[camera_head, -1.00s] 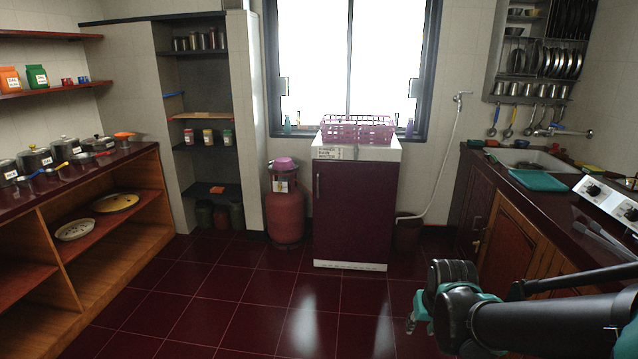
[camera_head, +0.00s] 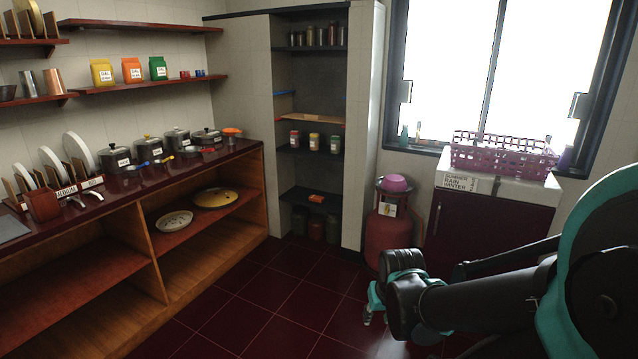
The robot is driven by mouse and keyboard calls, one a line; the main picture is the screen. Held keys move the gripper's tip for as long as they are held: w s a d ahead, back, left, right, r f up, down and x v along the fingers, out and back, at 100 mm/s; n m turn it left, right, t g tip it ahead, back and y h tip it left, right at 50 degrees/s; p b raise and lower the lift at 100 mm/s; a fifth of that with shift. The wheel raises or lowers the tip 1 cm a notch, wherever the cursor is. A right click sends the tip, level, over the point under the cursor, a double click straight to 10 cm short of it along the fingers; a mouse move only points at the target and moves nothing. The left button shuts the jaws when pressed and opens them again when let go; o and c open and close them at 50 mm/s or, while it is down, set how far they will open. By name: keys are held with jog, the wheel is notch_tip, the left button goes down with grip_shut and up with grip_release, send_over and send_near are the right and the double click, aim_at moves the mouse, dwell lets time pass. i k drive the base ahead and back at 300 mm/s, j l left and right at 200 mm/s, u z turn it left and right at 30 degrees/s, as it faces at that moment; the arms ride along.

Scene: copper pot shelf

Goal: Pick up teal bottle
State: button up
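A small teal bottle (camera_head: 404,134) stands upright on the window sill at its left end, behind the gas cylinder and left of the pink basket. My gripper (camera_head: 371,316) is at the lower middle, in front of the red gas cylinder and well away from the bottle. My own arm hides most of the gripper, and only small teal and grey parts of it show. I cannot tell whether its fingers are open or shut.
A pale slim bottle (camera_head: 418,131) stands beside the teal one. A red gas cylinder (camera_head: 383,240) and a dark red cabinet (camera_head: 490,228) with a pink basket (camera_head: 500,155) stand below the window. A wooden counter (camera_head: 150,215) runs along the left. The tiled floor (camera_head: 270,310) is clear.

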aim_at(404, 134)
jog(key=i+j, duration=0.1)
jog(key=i, duration=1.9)
jog(key=l+z, duration=0.05)
jog(key=l, duration=0.05)
